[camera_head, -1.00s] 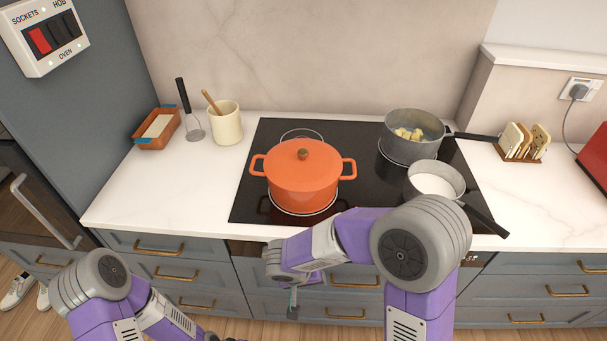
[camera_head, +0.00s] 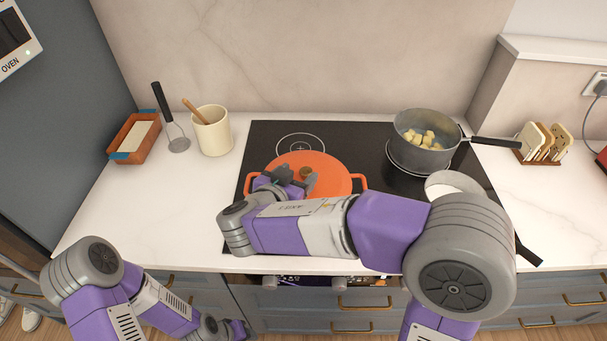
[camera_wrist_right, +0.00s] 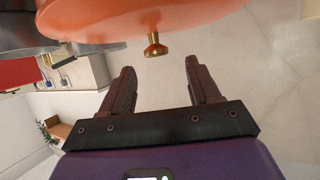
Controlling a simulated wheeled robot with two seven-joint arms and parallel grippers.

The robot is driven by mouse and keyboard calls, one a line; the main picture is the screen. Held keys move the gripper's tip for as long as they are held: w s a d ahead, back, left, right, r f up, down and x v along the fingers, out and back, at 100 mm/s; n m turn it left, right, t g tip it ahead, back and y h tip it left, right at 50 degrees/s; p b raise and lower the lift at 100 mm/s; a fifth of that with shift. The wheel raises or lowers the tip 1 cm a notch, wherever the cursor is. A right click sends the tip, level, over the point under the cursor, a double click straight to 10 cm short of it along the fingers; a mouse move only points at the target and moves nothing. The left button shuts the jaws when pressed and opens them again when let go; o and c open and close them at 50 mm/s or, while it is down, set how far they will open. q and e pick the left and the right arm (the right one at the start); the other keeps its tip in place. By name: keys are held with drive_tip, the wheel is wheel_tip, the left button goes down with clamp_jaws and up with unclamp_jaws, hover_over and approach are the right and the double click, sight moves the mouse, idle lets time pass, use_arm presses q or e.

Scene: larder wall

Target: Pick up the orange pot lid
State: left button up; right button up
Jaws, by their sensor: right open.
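The orange pot lid (camera_head: 328,170) sits on the orange pot (camera_head: 361,184) on the hob, with its brass knob (camera_head: 306,172) on top. My right gripper (camera_head: 294,178) is over the near side of the lid, close to the knob, and my forearm hides the pot's front. In the right wrist view, the lid (camera_wrist_right: 130,18) fills the top and its knob (camera_wrist_right: 155,45) stands just beyond the tips of my open, empty right gripper (camera_wrist_right: 159,66), between the two fingers' lines.
A grey pan with yellowish chunks (camera_head: 427,140) and a smaller pan with white contents (camera_head: 455,184) stand right on the hob (camera_head: 350,132).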

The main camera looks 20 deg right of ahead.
sight(305, 171)
drive_tip(key=shift+w+d+f, duration=0.2)
drive_tip(key=shift+d+f, duration=0.1)
drive_tip(key=shift+d, duration=0.05)
drive_tip(key=x, duration=0.4)
drive_tip(key=shift+w+d+f, duration=0.1)
drive_tip(key=shift+f, duration=0.2)
clamp_jaws()
